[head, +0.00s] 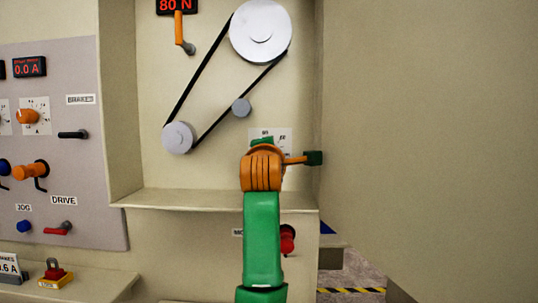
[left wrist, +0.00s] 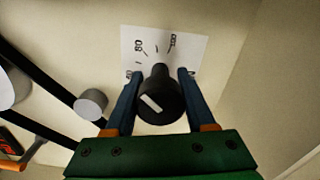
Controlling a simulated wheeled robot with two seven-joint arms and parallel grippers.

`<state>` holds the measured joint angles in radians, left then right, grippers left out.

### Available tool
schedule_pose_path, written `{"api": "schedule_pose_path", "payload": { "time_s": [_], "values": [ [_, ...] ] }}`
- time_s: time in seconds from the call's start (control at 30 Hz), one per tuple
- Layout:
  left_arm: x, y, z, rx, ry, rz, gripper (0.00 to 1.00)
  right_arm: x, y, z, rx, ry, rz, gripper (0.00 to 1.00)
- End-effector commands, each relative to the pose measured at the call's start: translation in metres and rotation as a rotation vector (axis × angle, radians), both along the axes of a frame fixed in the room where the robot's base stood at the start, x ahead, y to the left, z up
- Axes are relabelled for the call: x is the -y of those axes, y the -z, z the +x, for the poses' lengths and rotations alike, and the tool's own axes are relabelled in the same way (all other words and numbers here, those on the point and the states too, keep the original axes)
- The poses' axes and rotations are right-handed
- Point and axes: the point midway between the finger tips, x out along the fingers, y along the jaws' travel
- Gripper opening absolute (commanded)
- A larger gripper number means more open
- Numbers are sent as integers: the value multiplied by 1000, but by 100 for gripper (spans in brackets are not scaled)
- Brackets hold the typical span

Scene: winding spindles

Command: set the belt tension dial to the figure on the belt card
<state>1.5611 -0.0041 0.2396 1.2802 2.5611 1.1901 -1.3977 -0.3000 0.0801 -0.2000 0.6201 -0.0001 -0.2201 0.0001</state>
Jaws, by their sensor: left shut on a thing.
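The belt tension dial (left wrist: 158,101) is a black knob with a white bar on its face, in front of a white scale plate (left wrist: 190,48). The figures 80 and 100 show on the plate; others are partly hidden. I cannot tell which figure the bar marks. My left gripper (left wrist: 160,76) is shut on the knob, one blue finger on each side. In the head view my left gripper (head: 265,146) covers the dial, and only the plate's upper edge (head: 270,131) shows. A red display (head: 176,5) above reads 80 N. I see no belt card. My right gripper is not in view.
A black belt (head: 200,72) runs round a large pulley (head: 261,31) and smaller rollers up and left of the dial. An orange-handled lever (head: 180,30) hangs below the display. A ledge (head: 170,198) runs underneath. A control panel (head: 100,160) stands at left.

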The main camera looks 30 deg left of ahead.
Motion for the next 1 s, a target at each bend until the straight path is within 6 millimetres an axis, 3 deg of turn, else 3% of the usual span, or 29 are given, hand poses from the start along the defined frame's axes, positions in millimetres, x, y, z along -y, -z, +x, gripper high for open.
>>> {"api": "schedule_pose_path", "payload": {
  "time_s": [0.5, 0.53, 0.63, 0.9, 1.0],
  "values": [
    [0, 0, 0, -9, 1, 15, 0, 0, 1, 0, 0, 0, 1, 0],
    [0, 0, 0, -9, 1, 15, 58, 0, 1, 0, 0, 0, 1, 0],
    [0, 0, 0, -10, 1, 15, 84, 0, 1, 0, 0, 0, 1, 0],
    [0, 0, 0, -9, 0, 15, 84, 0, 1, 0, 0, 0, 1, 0],
    [6, 4, -9, -6, 1, 16, 84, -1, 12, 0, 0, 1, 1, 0]
  ]
}}
